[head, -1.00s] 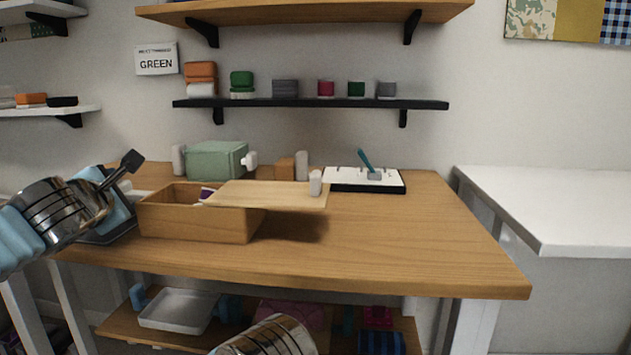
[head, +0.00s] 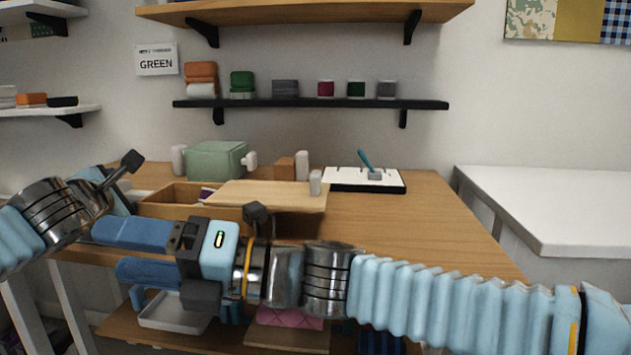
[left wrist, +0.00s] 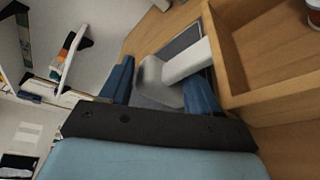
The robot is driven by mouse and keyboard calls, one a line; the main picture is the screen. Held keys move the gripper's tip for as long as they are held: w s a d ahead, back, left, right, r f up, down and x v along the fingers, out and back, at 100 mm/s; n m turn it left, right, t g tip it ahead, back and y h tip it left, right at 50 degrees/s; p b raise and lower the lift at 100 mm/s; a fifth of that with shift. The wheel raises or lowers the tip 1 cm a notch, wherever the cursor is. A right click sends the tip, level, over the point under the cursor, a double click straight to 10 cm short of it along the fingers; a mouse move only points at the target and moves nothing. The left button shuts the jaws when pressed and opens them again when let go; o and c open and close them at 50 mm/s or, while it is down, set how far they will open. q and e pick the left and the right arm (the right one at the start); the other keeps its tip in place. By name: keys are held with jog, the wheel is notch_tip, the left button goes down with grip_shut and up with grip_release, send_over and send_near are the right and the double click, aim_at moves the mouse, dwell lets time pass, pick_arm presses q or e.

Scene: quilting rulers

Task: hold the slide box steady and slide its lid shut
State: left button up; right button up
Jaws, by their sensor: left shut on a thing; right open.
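The wooden slide box (head: 165,211) sits on the table's left part, with its left end open and something purple and white inside. Its flat lid (head: 262,194) sticks out well past the box's right end, with a white knob (head: 315,183) at its right end. My left gripper (left wrist: 160,84) is shut on a pale grip piece (left wrist: 186,62) at the box's left side. The box wall also shows in the left wrist view (left wrist: 226,55). My right gripper (head: 105,250) is open and empty, fingers pointing left, in front of the box and hiding its lower front.
The table's right part (head: 420,220) is clear. A shelf below holds a white tray (head: 170,318).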

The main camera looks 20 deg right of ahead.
jog(key=s+d+r+n+g+y, duration=0.35)
jog(key=d+r+n+g, duration=0.25)
jog(key=d+r+n, duration=0.75)
jog(key=m+t+h, duration=0.3)
jog(key=t+h, duration=0.4)
jog(key=t, duration=0.1)
send_near(316, 181)
jog(key=shift+w+d+f, duration=0.15)
jog(key=shift+d+f, duration=0.1)
jog(key=shift+d, duration=0.25)
jog(key=shift+w+d+f, duration=0.2)
jog(key=shift+d, duration=0.3)
jog(key=shift+w+a+f, duration=0.1)
jog(key=shift+w+a, duration=0.1)
jog(key=shift+w, duration=0.05)
jog(key=x, duration=1.1)
jog(key=shift+r, duration=0.2)
